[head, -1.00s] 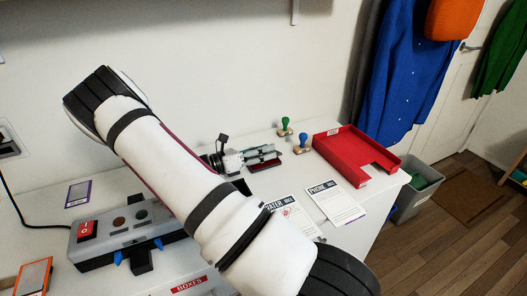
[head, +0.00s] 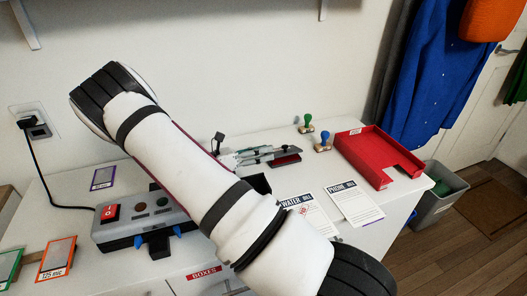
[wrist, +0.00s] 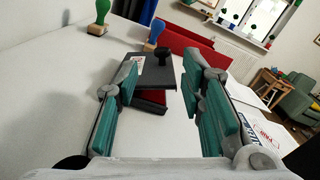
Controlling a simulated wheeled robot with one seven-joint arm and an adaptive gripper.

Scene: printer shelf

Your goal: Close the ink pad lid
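The ink pad shows in the wrist view as a dark lid (wrist: 152,76) with a black knob (wrist: 162,55), raised behind a red pad (wrist: 152,97) in a dark base. The lid looks open, its exact angle hard to tell. In the head view the red ink pad (head: 286,160) lies near the back of the white counter. My gripper (wrist: 172,88) is open, its teal fingers spread with nothing between them; the ink pad lies ahead, toward the left finger. In the head view my gripper (head: 258,154) is just left of the pad, partly hidden by my arm.
A green stamp (head: 306,125) and a blue stamp (head: 323,143) stand behind the pad. A red tray (head: 374,167) is at right. Paper pads (head: 350,203) lie in front. A grey switch box (head: 145,219) sits at left. The counter left of the gripper (wrist: 50,100) is clear.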

